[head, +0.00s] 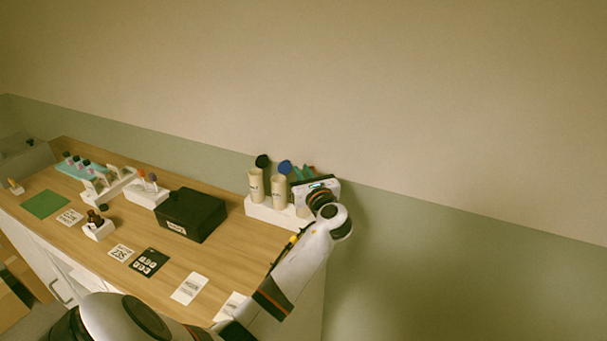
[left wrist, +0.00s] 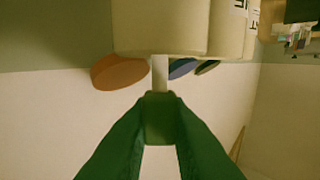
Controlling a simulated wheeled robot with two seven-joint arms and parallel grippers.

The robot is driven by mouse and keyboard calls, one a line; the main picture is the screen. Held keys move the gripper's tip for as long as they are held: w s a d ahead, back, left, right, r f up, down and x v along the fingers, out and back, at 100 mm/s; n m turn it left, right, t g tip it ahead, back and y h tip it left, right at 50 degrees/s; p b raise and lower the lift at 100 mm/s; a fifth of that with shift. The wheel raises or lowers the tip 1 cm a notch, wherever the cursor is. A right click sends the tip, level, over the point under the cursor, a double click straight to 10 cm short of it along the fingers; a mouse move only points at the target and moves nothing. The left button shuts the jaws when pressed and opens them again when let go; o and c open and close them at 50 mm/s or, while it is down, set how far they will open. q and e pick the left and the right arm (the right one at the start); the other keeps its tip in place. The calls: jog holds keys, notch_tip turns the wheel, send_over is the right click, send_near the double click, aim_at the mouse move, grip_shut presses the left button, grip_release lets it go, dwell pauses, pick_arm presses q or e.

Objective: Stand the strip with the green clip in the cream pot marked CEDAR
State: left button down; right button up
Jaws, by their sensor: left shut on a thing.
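My left gripper (head: 303,174) is at the right end of a row of cream pots, above the rack that holds them. In the left wrist view its green fingers (left wrist: 160,118) are shut on a green clip (left wrist: 159,128). A pale strip (left wrist: 160,74) runs from the clip to the rim of a cream pot (left wrist: 160,28). The strip's far end is hidden at that rim; I cannot tell whether it is inside. I cannot read which is CEDAR.
The white rack (head: 262,211) stands near the wall. Orange (left wrist: 118,72), blue (left wrist: 182,69) and dark (left wrist: 207,67) discs show by the pot rims. A black box (head: 190,215), cards (head: 190,289) and small bottles (head: 97,217) lie left. The wooden table (head: 235,255) is clear before the rack.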

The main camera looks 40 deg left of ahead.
pick_arm(q)
jog(key=c, duration=1.3)
grip_release()
jog(key=shift+d, duration=0.1)
jog(key=shift+s+d+p, duration=0.2)
jog(key=shift+d+p, duration=0.15)
jog(key=shift+p, duration=0.1)
jog(key=p+v, duration=0.4)
jog(key=v, duration=0.5)
